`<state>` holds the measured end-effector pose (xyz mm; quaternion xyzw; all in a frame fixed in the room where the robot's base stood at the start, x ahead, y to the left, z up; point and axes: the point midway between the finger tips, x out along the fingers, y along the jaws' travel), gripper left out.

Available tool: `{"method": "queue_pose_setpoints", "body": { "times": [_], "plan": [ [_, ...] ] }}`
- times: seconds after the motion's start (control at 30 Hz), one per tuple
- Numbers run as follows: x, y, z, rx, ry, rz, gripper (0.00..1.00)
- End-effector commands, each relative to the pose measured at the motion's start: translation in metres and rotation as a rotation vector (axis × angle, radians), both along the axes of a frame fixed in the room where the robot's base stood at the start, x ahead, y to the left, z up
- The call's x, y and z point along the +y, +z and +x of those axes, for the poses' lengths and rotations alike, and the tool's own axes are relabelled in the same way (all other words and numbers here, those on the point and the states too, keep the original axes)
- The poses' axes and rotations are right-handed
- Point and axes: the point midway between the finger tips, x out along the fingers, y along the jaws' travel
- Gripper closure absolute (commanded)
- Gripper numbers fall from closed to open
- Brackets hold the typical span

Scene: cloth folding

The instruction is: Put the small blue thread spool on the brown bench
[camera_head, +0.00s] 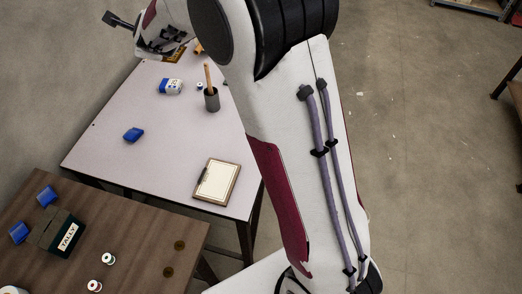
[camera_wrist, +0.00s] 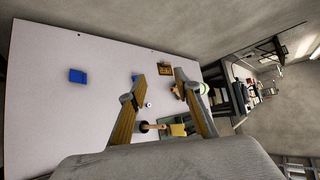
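The small spool (camera_head: 200,86), white-rimmed with a bluish middle, stands on the pale table (camera_head: 110,105), just left of the dark cup. In the wrist view, a small white-rimmed round thing (camera_wrist: 149,105) that looks like it lies between my finger lines, near the left finger. My gripper (camera_wrist: 160,75) is open, with nothing held between its tan fingers, and appears above the table. The brown bench (camera_head: 130,222) stands at the lower left.
On the table are a blue-and-white roll (camera_head: 170,87), a folded blue cloth (camera_head: 133,134), a dark cup (camera_head: 211,100) with a stick and a clipboard (camera_head: 217,182). The bench holds blue cloths (camera_head: 47,196), a TALLY box (camera_head: 62,235) and white-rimmed spools (camera_head: 108,258). Its middle has bare room.

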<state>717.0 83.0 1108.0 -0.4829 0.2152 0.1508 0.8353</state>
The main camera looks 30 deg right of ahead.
Motion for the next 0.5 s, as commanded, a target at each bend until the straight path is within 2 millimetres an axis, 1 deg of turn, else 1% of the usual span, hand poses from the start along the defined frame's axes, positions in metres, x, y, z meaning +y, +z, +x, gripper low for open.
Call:
{"method": "queue_pose_setpoints", "body": {
  "times": [0.03,0.2,0.37,0.5],
  "plan": [
    [0.0,0.01,-0.011,0.002,0.041,-0.038,0.68],
    [0.003,0.031,-0.048,0.02,0.186,-0.18,0.68],
    [0.003,0.046,-0.086,0.036,0.321,-0.316,0.68],
    [0.001,0.055,-0.121,0.049,0.438,-0.438,0.68]
  ]
}}
